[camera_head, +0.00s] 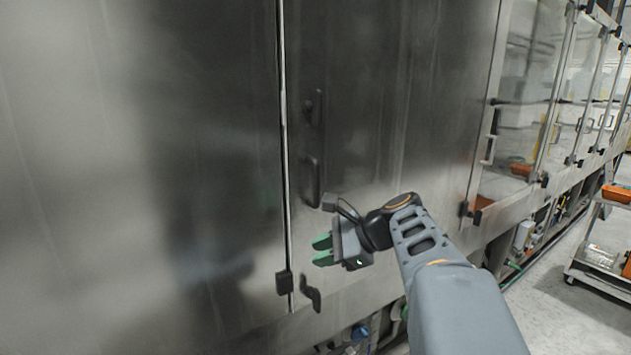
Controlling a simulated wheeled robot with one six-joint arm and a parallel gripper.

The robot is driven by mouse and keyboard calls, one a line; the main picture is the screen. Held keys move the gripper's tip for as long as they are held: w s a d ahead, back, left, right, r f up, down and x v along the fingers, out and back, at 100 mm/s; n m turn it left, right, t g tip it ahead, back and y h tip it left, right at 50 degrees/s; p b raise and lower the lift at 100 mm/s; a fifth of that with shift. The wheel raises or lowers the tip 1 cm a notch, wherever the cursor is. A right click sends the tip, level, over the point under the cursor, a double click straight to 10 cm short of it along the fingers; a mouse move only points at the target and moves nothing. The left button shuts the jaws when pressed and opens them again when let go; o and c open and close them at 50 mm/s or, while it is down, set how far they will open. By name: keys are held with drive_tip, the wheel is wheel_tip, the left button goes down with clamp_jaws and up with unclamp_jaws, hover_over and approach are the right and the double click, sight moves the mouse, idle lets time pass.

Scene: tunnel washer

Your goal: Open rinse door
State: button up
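A closed stainless steel door (395,95) stands in front of me. Its left edge meets the neighbouring panel at a vertical seam. No label shows, so I cannot tell by name whether it is the rinse door. A dark vertical pull handle (311,180) is near this edge. A dark latch (315,107) is above the handle and a lower latch (311,294) is near the bottom. My gripper (321,249) has green fingertips pointing left, with a gap between them. It is open and empty, below the handle and above the lower latch, apparently touching neither.
A large steel panel (130,150) fills the left side. Glass doors (525,90) with handles continue to the right. A cart (600,240) with orange trays (616,194) stands at the far right. Pipes and hoses run beneath the machine. The grey floor (545,310) is clear between machine and cart.

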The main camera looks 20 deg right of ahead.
drive_tip(key=d+r+m+t+y, duration=0.3)
drive_tip(key=d+r+m+t, duration=0.35)
drive_tip(key=d+r, duration=0.5)
drive_tip(key=m+p, duration=0.1)
drive_tip(key=p, duration=0.1)
hover_over(317, 201)
drive_tip(key=shift+w+d, duration=0.15)
drive_tip(key=shift+w, duration=0.3)
drive_tip(key=shift+c, duration=0.3)
clamp_jaws()
